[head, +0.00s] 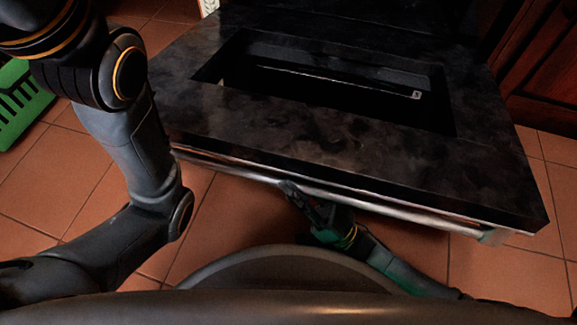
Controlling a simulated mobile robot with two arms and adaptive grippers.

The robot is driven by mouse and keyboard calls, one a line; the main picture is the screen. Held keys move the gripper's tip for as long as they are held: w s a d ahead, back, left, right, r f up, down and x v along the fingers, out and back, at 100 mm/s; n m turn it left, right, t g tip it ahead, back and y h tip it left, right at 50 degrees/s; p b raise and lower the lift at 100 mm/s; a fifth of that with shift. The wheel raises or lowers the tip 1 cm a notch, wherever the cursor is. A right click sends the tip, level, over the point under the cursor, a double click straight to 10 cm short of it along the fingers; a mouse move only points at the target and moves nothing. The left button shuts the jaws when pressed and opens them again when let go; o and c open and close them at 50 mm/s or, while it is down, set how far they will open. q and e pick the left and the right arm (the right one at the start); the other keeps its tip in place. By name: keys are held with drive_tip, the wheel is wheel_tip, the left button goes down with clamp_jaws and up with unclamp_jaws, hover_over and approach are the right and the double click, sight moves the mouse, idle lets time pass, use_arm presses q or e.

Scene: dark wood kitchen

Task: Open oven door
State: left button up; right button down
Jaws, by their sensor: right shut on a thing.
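The oven door (330,135) is a dark, mottled panel with a recessed window, in the middle of the head view. It appears swung down, with its broad face turned up toward me. Its long metal handle (400,207) runs along the near edge, slightly below the panel. My right gripper (293,190) reaches up from below and is shut on the handle, left of its middle. The door edge hides part of the fingertips. My left arm crosses the left side of the view, but its gripper is out of view.
A green slatted crate (20,100) stands on the floor at the far left. Dark red wooden cabinets (545,60) stand at the upper right. Terracotta floor tiles (240,215) are bare in front of the door and on both sides. My own base fills the bottom edge.

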drive_tip(key=shift+f+n+g+y+b, duration=0.4)
drive_tip(key=shift+f+n+g, duration=0.25)
drive_tip(key=shift+f, duration=0.55)
drive_tip(key=shift+f+n+g+y+b, duration=0.25)
drive_tip(key=shift+f+n+g+y, duration=0.2)
drive_tip(key=shift+f+n, duration=0.5)
drive_tip(key=shift+f+m, duration=0.15)
drive_tip(key=shift+m, duration=0.15)
drive_tip(key=c, duration=1.2)
unclamp_jaws()
drive_tip(key=s+d, duration=0.1)
drive_tip(key=d, duration=0.3)
drive_tip(key=s+d+f, duration=0.1)
drive_tip(key=s+d, duration=0.1)
drive_tip(key=d, duration=0.2)
drive_tip(key=s+d+f, duration=0.1)
drive_tip(key=s+d, duration=0.1)
drive_tip(key=d, duration=0.3)
drive_tip(key=shift+s+f, duration=0.1)
drive_tip(key=shift+s, duration=0.15)
drive_tip(key=shift+d, duration=0.1)
